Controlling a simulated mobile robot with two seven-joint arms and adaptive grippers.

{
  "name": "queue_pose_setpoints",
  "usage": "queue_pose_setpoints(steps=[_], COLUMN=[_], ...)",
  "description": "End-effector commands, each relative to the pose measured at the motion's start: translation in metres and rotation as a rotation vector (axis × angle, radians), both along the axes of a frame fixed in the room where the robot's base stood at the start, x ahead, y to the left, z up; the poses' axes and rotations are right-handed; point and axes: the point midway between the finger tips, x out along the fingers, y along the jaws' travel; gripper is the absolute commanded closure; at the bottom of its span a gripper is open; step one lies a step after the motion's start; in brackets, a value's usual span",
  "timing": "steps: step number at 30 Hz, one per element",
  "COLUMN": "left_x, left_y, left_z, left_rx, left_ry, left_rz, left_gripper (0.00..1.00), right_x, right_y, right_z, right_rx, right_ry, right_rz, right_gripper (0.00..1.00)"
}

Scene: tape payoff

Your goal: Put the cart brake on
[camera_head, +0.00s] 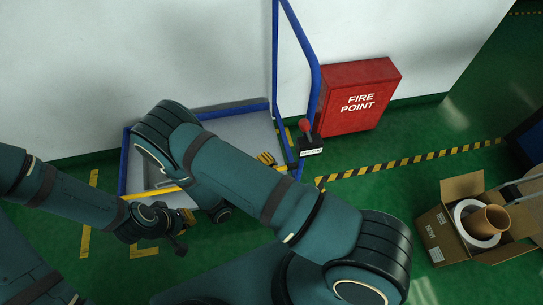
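A cart (123,165) with a blue tube frame and a grey deck stands against the white wall. Its tall blue handle rises at the right end. A small black lever unit (312,146) with a red knob (305,127) and a white label sits at the foot of the handle; it looks like the brake, but the label is too small to read. My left gripper (180,243) is dark, low at the front left of the cart, well apart from the lever; its finger opening is unclear. My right arm crosses over the deck and hides part of it; its gripper is not visible.
A red fire point box (358,97) stands by the wall just right of the handle. A cardboard box (440,229) holding a brown tube (490,220) and a white ring is at right. A yellow-black floor stripe (420,158) crosses open green floor.

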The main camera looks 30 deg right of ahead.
Motion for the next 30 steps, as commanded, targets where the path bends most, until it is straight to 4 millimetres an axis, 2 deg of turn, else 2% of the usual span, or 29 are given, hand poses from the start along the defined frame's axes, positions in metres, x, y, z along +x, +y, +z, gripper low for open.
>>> queue_pose_setpoints(steps=[9, 15, 21, 30], left_x=[0.001, 0.001, 0.002, 0.002], left_y=[0.0, 0.0, 0.0, 0.0], left_z=[-0.004, -0.007, -0.009, -0.009], left_rx=[0.0, 0.0, 0.001, 0.001], left_ry=[-0.002, -0.004, -0.005, -0.005], left_rz=[0.001, 0.001, 0.001, 0.001], left_gripper=[1.0, 1.0, 1.0, 1.0], right_x=[0.015, 0.022, 0.027, 0.027], right_y=[-0.06, -0.09, -0.105, -0.107], right_z=[0.016, 0.023, 0.028, 0.029], right_rx=[0.0, 0.001, 0.0, 0.0], right_ry=[-0.001, -0.001, 0.0, 0.0], right_rz=[-0.004, -0.004, -0.001, 0.0], right_gripper=[1.0, 1.0, 1.0, 1.0])
